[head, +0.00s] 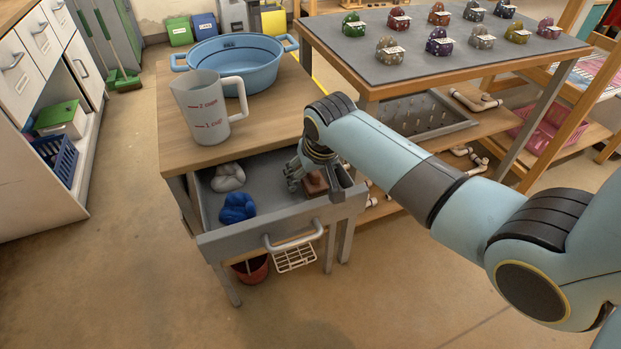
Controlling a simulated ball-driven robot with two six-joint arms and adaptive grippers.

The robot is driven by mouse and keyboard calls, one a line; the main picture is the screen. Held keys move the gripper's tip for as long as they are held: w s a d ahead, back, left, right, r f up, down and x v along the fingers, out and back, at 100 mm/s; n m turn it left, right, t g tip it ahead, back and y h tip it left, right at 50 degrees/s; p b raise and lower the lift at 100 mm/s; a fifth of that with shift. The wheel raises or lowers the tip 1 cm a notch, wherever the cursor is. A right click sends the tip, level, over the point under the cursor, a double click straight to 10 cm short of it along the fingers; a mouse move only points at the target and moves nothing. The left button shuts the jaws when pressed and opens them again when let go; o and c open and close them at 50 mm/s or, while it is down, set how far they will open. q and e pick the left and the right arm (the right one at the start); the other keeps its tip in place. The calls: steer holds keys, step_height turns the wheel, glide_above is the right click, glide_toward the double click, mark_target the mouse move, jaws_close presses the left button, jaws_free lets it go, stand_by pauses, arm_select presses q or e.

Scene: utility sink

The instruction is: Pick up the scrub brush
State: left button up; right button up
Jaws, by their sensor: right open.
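A small brown block-like object, which looks like the scrub brush (315,184), lies in the right part of an open grey drawer (262,222). My right gripper (294,178) points down into the drawer, just left of the brown object. Its fingers are open, and I see nothing held between them. I cannot tell whether a finger touches the object; part of it is hidden by the gripper. My left gripper is not in view.
A blue cloth (237,208) and a grey cloth (228,177) lie left in the drawer. A measuring jug (203,108) and a blue basin (235,68) stand on the wooden top above. A table with several speckled objects stands at the right. Floor in front is clear.

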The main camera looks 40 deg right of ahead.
steer(key=c, duration=1.3)
steer(key=shift+r, duration=0.1)
